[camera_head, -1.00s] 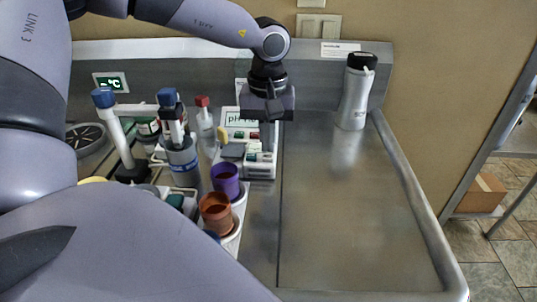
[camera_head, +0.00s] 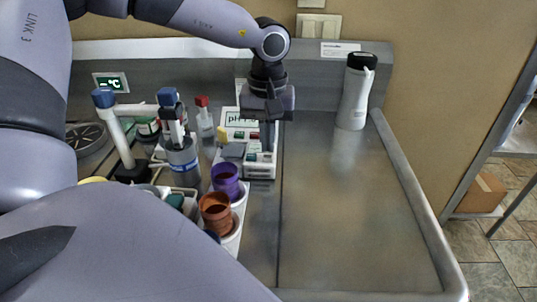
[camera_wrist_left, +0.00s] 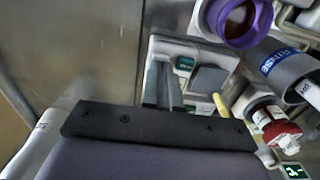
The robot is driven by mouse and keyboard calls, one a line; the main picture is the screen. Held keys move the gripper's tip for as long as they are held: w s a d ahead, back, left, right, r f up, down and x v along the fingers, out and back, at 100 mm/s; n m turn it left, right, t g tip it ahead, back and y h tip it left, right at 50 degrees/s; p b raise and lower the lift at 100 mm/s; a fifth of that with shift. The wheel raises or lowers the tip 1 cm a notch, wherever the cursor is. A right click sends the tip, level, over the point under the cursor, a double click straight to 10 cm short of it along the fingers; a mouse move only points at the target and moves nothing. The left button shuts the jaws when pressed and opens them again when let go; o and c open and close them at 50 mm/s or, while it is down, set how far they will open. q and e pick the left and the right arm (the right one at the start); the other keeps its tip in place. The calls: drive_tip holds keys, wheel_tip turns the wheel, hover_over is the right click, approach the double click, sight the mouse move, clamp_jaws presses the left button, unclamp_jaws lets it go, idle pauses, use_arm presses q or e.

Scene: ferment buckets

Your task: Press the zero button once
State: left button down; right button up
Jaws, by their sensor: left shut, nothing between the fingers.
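The white pH meter (camera_head: 261,171) stands on the steel bench, with a display reading "pH" at its back and small green and white buttons (camera_head: 252,157) on its front panel. I cannot read which one is the zero button. My left gripper (camera_head: 268,149) points down over the right side of the meter, shut and empty. In the left wrist view, its fingers (camera_wrist_left: 166,98) reach over the meter's panel (camera_wrist_left: 158,47), beside a green-labelled button (camera_wrist_left: 185,63). I cannot tell whether the tips touch. My right gripper is out of view.
A purple cup (camera_head: 226,182) and an orange-brown cup (camera_head: 216,214) stand in front of the meter. A grey cylinder (camera_head: 183,165) and a blue-capped probe stand (camera_head: 118,138) are to its left. A white bottle (camera_head: 355,95) stands at the back right.

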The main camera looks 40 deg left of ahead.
sight(267, 156)
use_arm(q)
drive_tip(key=shift+f+b, duration=1.05)
drive_tip(key=shift+f, duration=0.05)
drive_tip(key=shift+r, duration=0.1)
drive_tip(key=shift+r+p, duration=1.85)
drive_tip(key=shift+r, duration=1.15)
